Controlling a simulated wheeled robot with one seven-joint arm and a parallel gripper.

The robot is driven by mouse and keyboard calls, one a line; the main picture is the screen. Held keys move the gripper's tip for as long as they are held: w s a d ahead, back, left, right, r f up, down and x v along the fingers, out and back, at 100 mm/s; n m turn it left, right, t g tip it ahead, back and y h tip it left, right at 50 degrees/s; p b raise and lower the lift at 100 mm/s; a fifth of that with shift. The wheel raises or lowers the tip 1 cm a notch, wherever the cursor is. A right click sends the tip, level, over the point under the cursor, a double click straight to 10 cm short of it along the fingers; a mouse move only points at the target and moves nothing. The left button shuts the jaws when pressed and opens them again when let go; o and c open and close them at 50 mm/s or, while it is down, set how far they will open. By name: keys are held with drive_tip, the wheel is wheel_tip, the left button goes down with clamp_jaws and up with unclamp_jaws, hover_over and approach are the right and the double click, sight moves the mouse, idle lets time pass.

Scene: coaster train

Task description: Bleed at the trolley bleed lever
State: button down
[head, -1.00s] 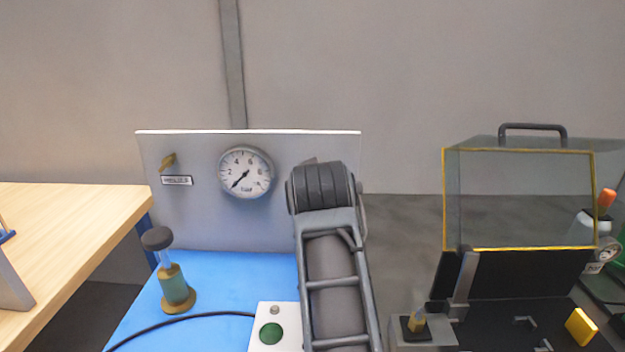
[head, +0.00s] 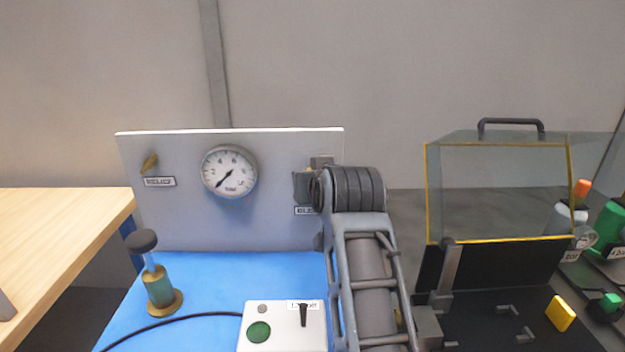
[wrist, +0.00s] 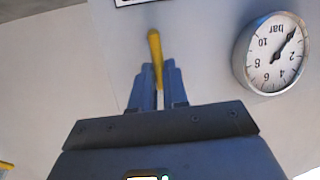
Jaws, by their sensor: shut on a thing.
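The bleed lever (wrist: 155,50) is a yellow stick on the grey panel (head: 270,225), seen in the wrist view. My gripper (wrist: 158,85) is shut on it, with the blue fingers on either side and the lever's far end showing beyond them. In the head view my gripper (head: 303,187) is at the panel's right side, mostly behind my arm. A label (head: 304,211) there reads "BLE", the rest hidden. The round bar gauge (head: 229,172) is left of it, its needle pointing low left; it also shows upside down in the wrist view (wrist: 271,55).
A brass plunger (head: 162,287) and a white box (head: 284,327) with a green button are on the blue trolley top (head: 215,275). A yellow-framed clear guard (head: 498,190) stands right. A wooden table (head: 60,225) is left.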

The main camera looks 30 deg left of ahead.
drive_tip(key=shift+f, duration=0.15)
drive_tip(key=c, duration=1.1)
unclamp_jaws()
drive_tip(key=shift+b+v, duration=0.5)
drive_tip(key=shift+v, duration=3.45)
